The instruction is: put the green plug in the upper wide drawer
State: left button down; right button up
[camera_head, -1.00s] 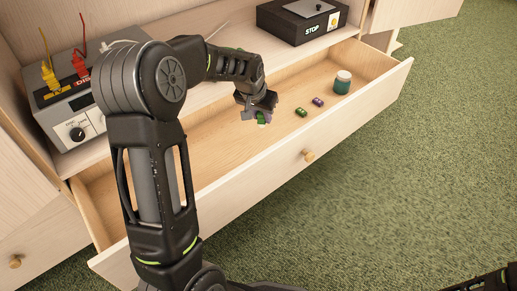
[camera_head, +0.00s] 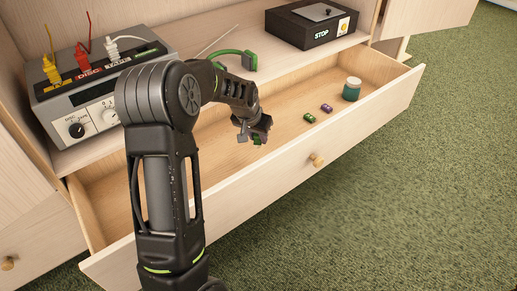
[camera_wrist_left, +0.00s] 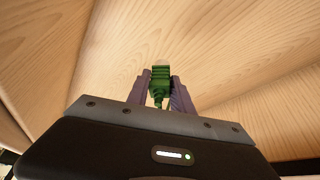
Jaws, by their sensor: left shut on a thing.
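The upper wide drawer (camera_head: 285,180) is pulled open below the shelf. My left gripper (camera_head: 257,137) reaches down into it, inside the front wall. It is shut on the green plug (camera_wrist_left: 160,76), which sits between the two fingers in the left wrist view. In the head view only a small green bit of the plug (camera_head: 257,141) shows under the fingers. The plug is close above the drawer's wooden floor; I cannot tell whether it touches. My right gripper is out of view.
A green and a purple small item (camera_head: 326,108) and a teal jar (camera_head: 352,89) stand in the drawer's right part. On the shelf are a grey switch box (camera_head: 75,105) with coloured plugs, a green cable (camera_head: 236,54) and a black STOP box (camera_head: 306,25).

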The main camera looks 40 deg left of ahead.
aim_at(257, 144)
pick_arm(q)
jog(key=shift+f+b, duration=1.1)
jog(key=shift+f, duration=1.35)
jog(key=shift+f, duration=0.15)
jog(key=c, duration=1.1)
grip_release()
jog(key=shift+s+r, duration=0.1)
jog(key=shift+r, duration=0.45)
jog(key=p+v, duration=0.4)
jog(key=v, duration=0.7)
jog(key=shift+d+r+p, duration=0.1)
jog(key=shift+p, duration=0.25)
